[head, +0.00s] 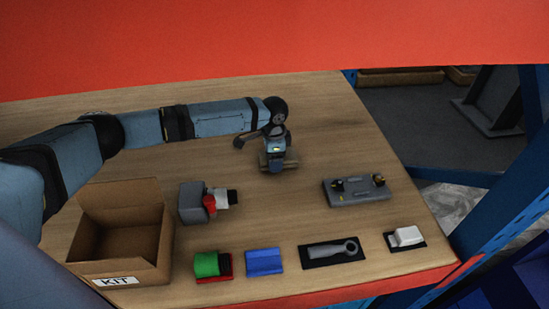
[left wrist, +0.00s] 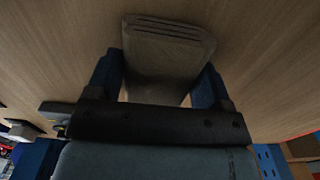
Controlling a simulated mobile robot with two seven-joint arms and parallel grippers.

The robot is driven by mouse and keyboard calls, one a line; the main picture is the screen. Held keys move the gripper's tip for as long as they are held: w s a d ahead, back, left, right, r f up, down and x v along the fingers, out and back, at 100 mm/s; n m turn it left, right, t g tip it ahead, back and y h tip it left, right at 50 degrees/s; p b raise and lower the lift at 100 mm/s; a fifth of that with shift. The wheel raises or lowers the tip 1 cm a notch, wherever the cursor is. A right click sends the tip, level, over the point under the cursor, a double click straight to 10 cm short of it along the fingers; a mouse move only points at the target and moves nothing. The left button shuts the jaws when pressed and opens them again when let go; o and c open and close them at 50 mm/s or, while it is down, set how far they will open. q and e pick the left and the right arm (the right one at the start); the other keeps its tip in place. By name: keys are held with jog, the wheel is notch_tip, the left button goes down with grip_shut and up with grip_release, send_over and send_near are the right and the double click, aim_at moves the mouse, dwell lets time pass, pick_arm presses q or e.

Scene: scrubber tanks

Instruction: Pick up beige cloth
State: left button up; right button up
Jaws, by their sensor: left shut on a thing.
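The beige cloth (head: 278,164) is a folded pad on the wooden table, under my left gripper (head: 277,158) in the head view. In the left wrist view the cloth (left wrist: 165,60) lies between the two blue fingers of my left gripper (left wrist: 163,80), with its folded layers at the top edge. The gripper is shut on the cloth. I cannot tell whether the cloth still touches the table. My right gripper is not in view.
An open cardboard box (head: 122,232) marked KIT stands at the left. A grey block with red and white parts (head: 195,202), a green and red item (head: 211,264), a blue cloth (head: 264,262), a wrench (head: 331,252), a white item (head: 405,237) and a grey fixture (head: 357,192) lie around.

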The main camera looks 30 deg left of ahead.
pick_arm(q)
notch_tip(320, 180, up, 19)
jog(key=b, duration=0.1)
jog(key=shift+r, duration=0.2)
jog(key=shift+o, duration=0.8)
jog(key=shift+c, duration=0.4)
jog(key=shift+s+f, duration=0.1)
